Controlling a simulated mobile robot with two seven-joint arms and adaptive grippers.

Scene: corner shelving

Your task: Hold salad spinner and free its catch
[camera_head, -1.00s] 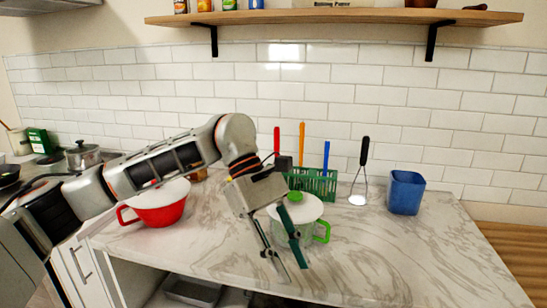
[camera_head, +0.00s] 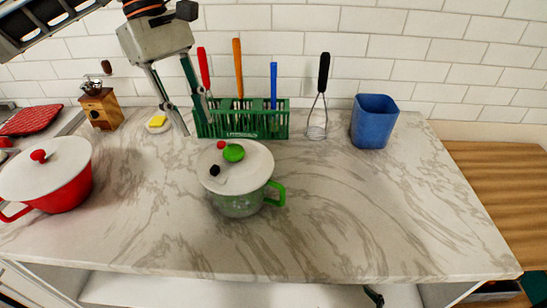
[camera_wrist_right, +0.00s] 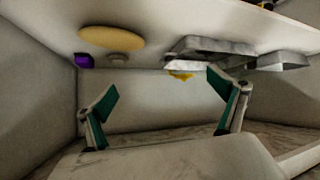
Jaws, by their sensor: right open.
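The salad spinner (camera_head: 238,204) stands upright on the marble counter, a clear green-tinted bowl with a green handle on its right. Its white lid (camera_head: 254,161) carries a green knob (camera_head: 233,153), a small red knob (camera_head: 221,145) and a black one (camera_head: 214,170). My left gripper (camera_head: 196,127) points down, behind and left of the spinner, fingers apart and empty, not touching it. My right gripper (camera_wrist_right: 162,96) is open and empty in the right wrist view, facing a shelf space with the spinner out of view.
A green rack (camera_head: 240,121) with utensils stands behind the spinner, beside a whisk (camera_head: 318,115) and blue cup (camera_head: 374,122). A red pot (camera_head: 62,190) and grinder (camera_head: 101,108) are left. The counter's right front is clear. A yellow disc (camera_wrist_right: 111,37) shows in the wrist view.

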